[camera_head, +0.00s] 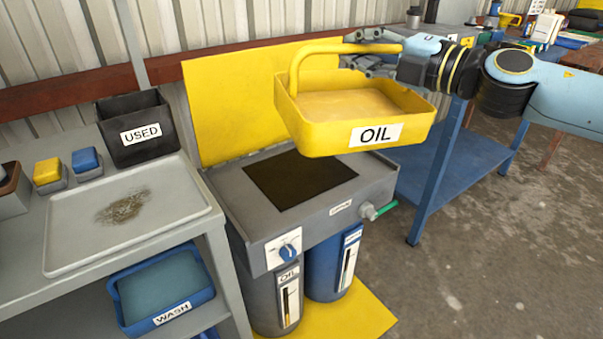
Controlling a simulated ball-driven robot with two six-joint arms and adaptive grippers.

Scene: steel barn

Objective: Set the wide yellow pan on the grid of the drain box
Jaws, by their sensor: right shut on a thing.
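The wide yellow pan (325,137) is labelled OIL and has a raised yellow handle. It hangs in the air above and a little right of the drain box (230,203), roughly level, with a tan liquid or floor inside. My right gripper (376,50) comes in from the right and is shut on the pan's handle; its fingertips are partly hidden by the handle. The dark grid (298,181) in the drain box top is bare, and the pan overlaps its back right in the picture. My left gripper is not in view.
A yellow panel (225,100) stands behind the drain box. On the left bench are a black USED bin (138,130), a grey tray (75,225) and small yellow and blue blocks. A blue WASH tub (165,290) sits below. A blue table (455,165) stands right.

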